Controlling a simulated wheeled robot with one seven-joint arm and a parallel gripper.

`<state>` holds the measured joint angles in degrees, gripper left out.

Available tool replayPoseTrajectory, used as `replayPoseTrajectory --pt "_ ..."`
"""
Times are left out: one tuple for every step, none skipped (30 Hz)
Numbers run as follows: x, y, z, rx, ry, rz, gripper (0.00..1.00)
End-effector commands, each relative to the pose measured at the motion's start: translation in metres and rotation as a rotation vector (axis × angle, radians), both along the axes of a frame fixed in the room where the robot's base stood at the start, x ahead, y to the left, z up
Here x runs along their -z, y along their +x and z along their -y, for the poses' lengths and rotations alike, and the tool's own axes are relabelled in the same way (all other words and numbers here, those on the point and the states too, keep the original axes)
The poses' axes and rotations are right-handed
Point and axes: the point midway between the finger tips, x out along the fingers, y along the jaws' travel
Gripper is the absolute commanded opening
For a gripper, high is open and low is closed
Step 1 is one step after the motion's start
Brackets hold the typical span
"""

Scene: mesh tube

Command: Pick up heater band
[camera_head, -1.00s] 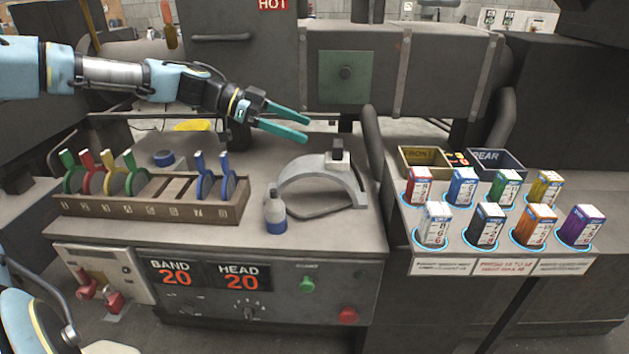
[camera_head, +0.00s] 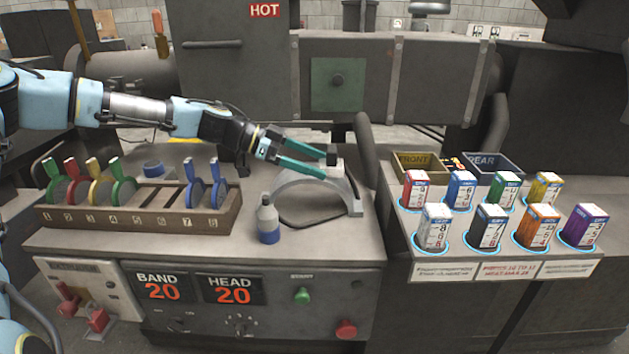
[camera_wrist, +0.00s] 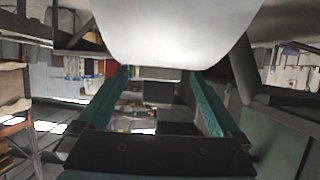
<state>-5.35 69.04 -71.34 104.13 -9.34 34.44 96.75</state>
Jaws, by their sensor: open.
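My gripper (camera_head: 319,163) has two teal fingers, spread apart and empty. In the head view its tips appear at the top of the band, one above and one below the block; I cannot tell whether they touch. In the wrist view the fingers (camera_wrist: 160,85) are apart, with a large pale rounded shape above them that I cannot identify.
A slotted rack (camera_head: 130,222) with several coloured-handled discs is further left. Several coloured boxes stand on the right shelf (camera_head: 455,238). A machine barrel (camera_head: 440,75) runs behind, with a dark pipe (camera_head: 364,150) close right.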

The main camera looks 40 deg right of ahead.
Motion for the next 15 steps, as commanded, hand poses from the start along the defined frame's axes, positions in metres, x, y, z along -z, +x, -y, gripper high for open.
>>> replayPoseTrajectory --pt "0.001 -0.005 0.005 0.004 0.001 -0.001 1.00" --pt "0.003 -0.008 0.008 0.004 0.001 -0.001 1.00" --pt "0.005 -0.012 0.013 0.005 0.001 -0.001 1.00" --pt "0.007 -0.015 0.016 0.005 0.001 -0.001 1.00" --pt "0.009 -0.018 0.020 0.004 0.001 -0.001 1.00" --pt "0.011 -0.021 0.024 0.005 0.000 -0.002 1.00" --pt "0.012 -0.023 0.027 0.004 0.000 -0.002 1.00" --pt "0.014 -0.025 0.029 0.001 0.001 -0.001 1.00" --pt "0.016 -0.027 0.031 0.002 0.001 -0.002 1.00" --pt "0.017 -0.028 0.033 0.003 0.001 -0.001 1.00" --pt "0.018 -0.028 0.034 0.002 0.000 -0.001 1.00" --pt "0.018 -0.029 0.034 0.001 0.000 0.000 1.00" --pt "0.019 -0.029 0.035 0.001 0.000 0.000 1.00" --pt "0.019 -0.029 0.035 0.000 0.000 0.000 1.00" --pt "0.019 -0.029 0.035 0.000 0.000 0.000 1.00"
